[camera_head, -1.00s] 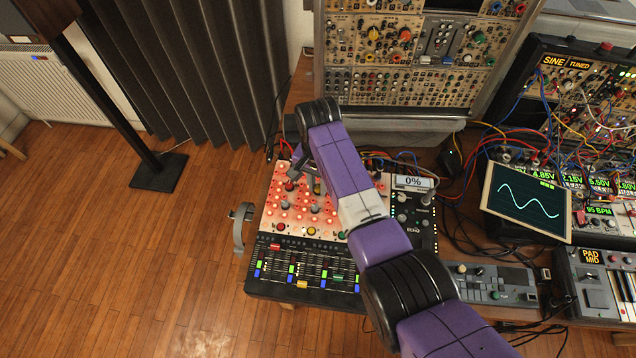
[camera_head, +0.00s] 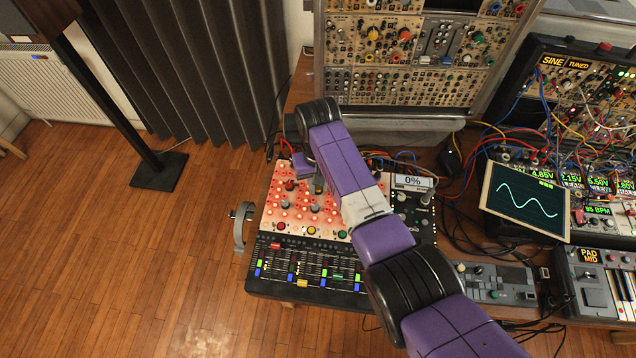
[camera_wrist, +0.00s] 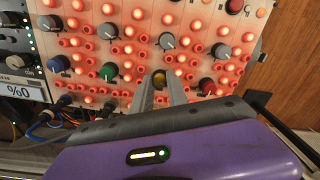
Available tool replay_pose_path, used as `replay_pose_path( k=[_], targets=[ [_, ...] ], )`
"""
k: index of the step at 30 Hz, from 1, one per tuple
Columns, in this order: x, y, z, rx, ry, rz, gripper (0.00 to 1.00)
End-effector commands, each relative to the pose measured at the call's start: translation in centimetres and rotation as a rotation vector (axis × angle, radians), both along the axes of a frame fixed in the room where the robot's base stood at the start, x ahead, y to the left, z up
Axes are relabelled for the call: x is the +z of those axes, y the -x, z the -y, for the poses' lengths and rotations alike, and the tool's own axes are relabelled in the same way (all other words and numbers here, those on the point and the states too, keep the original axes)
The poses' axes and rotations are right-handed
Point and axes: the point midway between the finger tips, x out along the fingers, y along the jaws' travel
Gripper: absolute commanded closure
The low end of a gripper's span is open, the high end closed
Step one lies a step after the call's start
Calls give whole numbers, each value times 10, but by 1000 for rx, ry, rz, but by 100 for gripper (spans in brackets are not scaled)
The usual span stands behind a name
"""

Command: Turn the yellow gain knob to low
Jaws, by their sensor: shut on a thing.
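The yellow gain knob (camera_wrist: 158,77) sits between my two fingertips in the wrist view, on a cream panel (camera_wrist: 200,14) with many glowing red-orange lights. My gripper (camera_wrist: 160,88) is shut on the knob. The fingers cover part of its sides, and I cannot read its pointer or scale. In the head view my purple arm reaches over the panel (camera_head: 270,212) and mostly hides the gripper and the knob.
Close by stand a green knob (camera_wrist: 108,71), a red knob (camera_wrist: 206,86) and a grey knob (camera_wrist: 167,41). A small display (camera_head: 412,182) reads 0%. A slider mixer (camera_head: 300,285) lies in front. Cables (camera_head: 500,140) run at the right.

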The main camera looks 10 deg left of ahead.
Motion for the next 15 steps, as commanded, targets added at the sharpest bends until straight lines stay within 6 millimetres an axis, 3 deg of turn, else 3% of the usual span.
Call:
replay_pose_path(
  k=[14, 15],
  targets=[
    [0, 0, 0, 15, 1, 0, 100],
    [0, 0, 0, 15, 1, 0, 77]
  ],
)
